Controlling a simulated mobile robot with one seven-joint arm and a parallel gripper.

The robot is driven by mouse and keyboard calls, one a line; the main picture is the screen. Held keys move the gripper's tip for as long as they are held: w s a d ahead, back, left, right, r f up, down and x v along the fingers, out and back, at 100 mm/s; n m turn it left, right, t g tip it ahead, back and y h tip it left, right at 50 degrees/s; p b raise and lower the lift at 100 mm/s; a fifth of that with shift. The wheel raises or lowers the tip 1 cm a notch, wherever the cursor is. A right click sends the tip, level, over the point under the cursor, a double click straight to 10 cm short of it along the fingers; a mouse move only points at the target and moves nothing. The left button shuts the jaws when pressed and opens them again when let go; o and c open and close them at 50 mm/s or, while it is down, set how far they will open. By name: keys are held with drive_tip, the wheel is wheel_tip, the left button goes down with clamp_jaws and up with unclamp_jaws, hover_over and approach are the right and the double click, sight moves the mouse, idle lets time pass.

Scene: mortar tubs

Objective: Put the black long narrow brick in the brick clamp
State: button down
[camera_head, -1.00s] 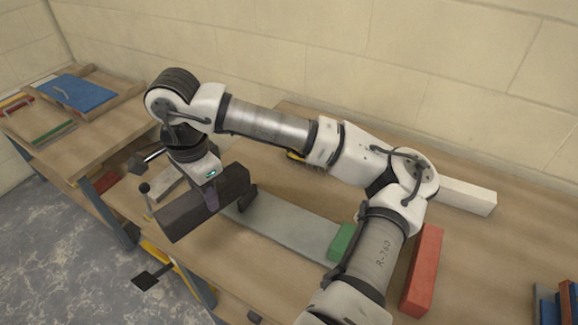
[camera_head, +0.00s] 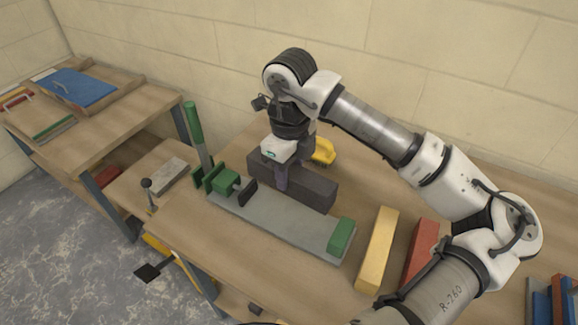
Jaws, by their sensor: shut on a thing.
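The black long narrow brick (camera_head: 315,188) is in my gripper (camera_head: 281,183), which is shut on it near its left half. The brick lies lengthwise behind the brick clamp, roughly along the clamp's length. I cannot tell whether it touches the table or hangs just above it. The brick clamp (camera_head: 285,222) has a flat grey bed, a green screw block and dark jaw plate at its left end, and a green end stop (camera_head: 341,235) at its right end. The bed between jaw and stop looks empty. The gripper fingers are partly hidden against the brick.
A yellow brick (camera_head: 378,250) and a red brick (camera_head: 421,250) lie right of the clamp. A yellow-handled brush (camera_head: 323,151) is behind the black brick. A green upright handle (camera_head: 194,130) stands at the clamp's left end. Blue and red items stand at far right.

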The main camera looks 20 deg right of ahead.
wheel_tip(320, 180, down, 9)
drive_tip(key=b, duration=0.5)
drive_tip(key=shift+r, duration=0.15)
drive_tip(key=shift+f+b, duration=0.85)
drive_tip(key=shift+b, duration=0.25)
drive_tip(key=shift+f+b, duration=0.45)
drive_tip(key=shift+b, duration=0.1)
drive_tip(key=c, duration=0.8)
unclamp_jaws()
drive_tip(key=shift+o, duration=0.2)
wheel_tip(320, 180, up, 14)
drive_tip(key=shift+f+b, duration=0.1)
drive_tip(key=shift+b, duration=0.5)
